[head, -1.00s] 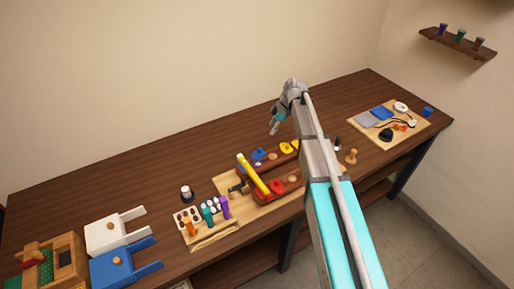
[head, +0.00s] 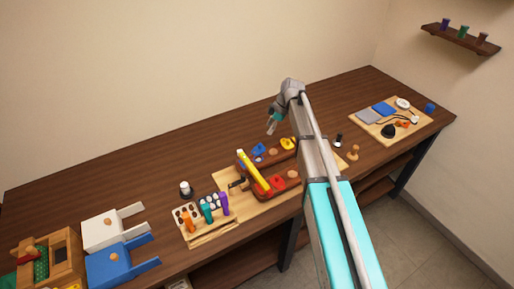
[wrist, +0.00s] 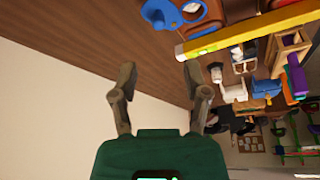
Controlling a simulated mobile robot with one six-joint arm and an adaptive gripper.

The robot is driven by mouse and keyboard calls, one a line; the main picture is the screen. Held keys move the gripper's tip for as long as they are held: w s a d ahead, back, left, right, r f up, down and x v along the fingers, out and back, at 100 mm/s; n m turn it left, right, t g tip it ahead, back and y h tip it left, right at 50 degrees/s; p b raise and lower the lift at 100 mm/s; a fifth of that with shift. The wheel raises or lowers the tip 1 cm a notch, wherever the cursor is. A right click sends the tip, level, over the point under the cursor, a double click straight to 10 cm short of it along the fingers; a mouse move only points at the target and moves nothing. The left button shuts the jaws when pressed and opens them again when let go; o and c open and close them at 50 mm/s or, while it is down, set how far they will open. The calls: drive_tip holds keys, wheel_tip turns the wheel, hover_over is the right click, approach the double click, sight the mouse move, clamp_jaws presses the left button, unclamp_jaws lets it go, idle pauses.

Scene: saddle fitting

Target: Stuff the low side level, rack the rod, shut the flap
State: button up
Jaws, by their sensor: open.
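A brown saddle (head: 246,164) lies on a pale wooden board (head: 226,180) at the table's middle. A yellow bar (head: 253,172), like a level, lies across it and also shows in the wrist view (wrist: 245,31). Blue, yellow and red pieces sit on the saddle. A small rack (head: 181,211) at the left holds orange, teal (head: 207,211) and purple (head: 224,203) handled tools; I cannot tell which is the rod. A dark-ended tool (head: 236,184) lies beside the saddle. My gripper (head: 271,125) is open and empty, above the table behind the saddle; its fingers (wrist: 160,85) are spread.
White (head: 103,231) and blue (head: 110,262) forked blocks stand at the left near a wooden box (head: 67,255) with green inside. A board (head: 358,117) with a cable and small parts lies at the right. A small shelf (head: 455,37) hangs on the right wall. The table's rear is largely clear.

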sight(260, 144)
drive_tip(key=shift+b+x, duration=4.8)
drive_tip(key=shift+x, duration=0.65)
